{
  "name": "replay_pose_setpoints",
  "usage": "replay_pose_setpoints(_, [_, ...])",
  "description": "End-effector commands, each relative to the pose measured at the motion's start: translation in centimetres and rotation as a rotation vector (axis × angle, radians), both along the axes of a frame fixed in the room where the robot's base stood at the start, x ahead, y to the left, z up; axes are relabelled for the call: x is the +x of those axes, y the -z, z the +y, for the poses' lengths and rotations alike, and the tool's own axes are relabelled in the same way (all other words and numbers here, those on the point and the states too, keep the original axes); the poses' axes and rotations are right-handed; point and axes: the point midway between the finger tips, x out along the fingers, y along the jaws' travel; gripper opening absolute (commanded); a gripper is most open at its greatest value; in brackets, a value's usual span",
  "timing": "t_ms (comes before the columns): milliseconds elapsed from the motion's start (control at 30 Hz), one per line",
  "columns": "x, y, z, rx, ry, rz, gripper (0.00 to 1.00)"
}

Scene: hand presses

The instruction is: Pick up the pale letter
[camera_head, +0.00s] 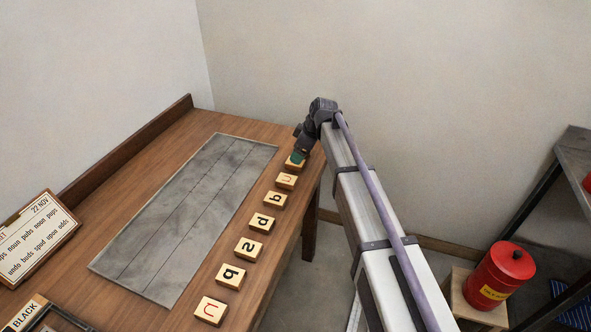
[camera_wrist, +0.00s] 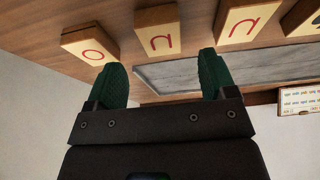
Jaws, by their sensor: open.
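Several pale wooden letter blocks stand in a row along the table's right edge in the head view; none is clearly paler than the rest. The nearest bears a red letter (camera_head: 210,311); the ones behind it bear black letters, then a red-lettered block (camera_head: 287,181). My gripper (camera_head: 298,157) is at the far end of the row, partly hiding the last block (camera_head: 293,164). In the wrist view my gripper (camera_wrist: 162,66) has its green fingers apart, with nothing between them.
A grey slab (camera_head: 185,215) lies on the wooden table (camera_head: 150,160), left of the row. A printed card (camera_head: 38,238) and a tray labelled BLACK (camera_head: 35,318) are at the left. A red canister (camera_head: 497,275) stands on a wooden box beyond the table.

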Motion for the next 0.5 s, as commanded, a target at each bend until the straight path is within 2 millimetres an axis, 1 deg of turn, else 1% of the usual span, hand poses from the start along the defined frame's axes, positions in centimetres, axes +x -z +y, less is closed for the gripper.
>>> replay_pose_setpoints(33, [0.0,1.3,0.2,0.0,0.0,0.0,0.78])
replay_pose_setpoints(100, [0.0,2.8,0.6,0.0,0.0,0.0,0.78])
replay_pose_setpoints(200, [0.2,4.6,1.2,0.0,0.0,0.0,0.78])
replay_pose_setpoints(267, [0.3,4.9,1.5,0.0,0.0,0.0,0.78])
replay_pose_setpoints(467, [0.3,4.5,1.6,0.0,0.0,0.0,0.78])
replay_pose_setpoints(500, [0.3,4.4,1.6,0.0,0.0,0.0,0.74])
